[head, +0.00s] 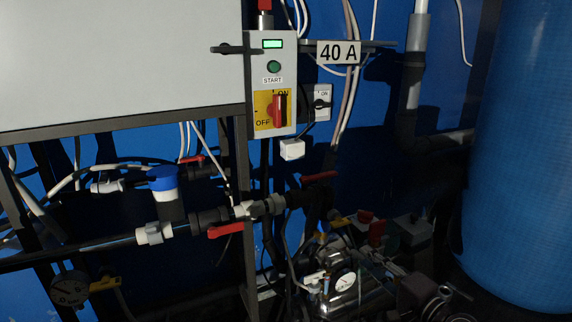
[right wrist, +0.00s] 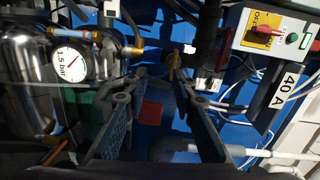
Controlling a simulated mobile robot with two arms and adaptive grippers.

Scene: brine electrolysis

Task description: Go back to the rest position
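My right gripper (head: 428,292) is a dark shape low in the head view, right of the steel vessel and left of the big blue tank. In the right wrist view its two fingers (right wrist: 152,92) stand apart with a gap between them, so it is open and I see nothing held. Past the fingers are a small brass fitting and dark pipework; I cannot tell whether anything touches them. My left gripper is not in view.
A control box (head: 271,85) with a red ON/OFF switch, START button and lit green display hangs on the frame by a 40 A sign (head: 338,52). A steel vessel (head: 357,299) with a pressure gauge (head: 345,281), red-handled valves (head: 226,229) and the blue tank (head: 525,150) crowd the area.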

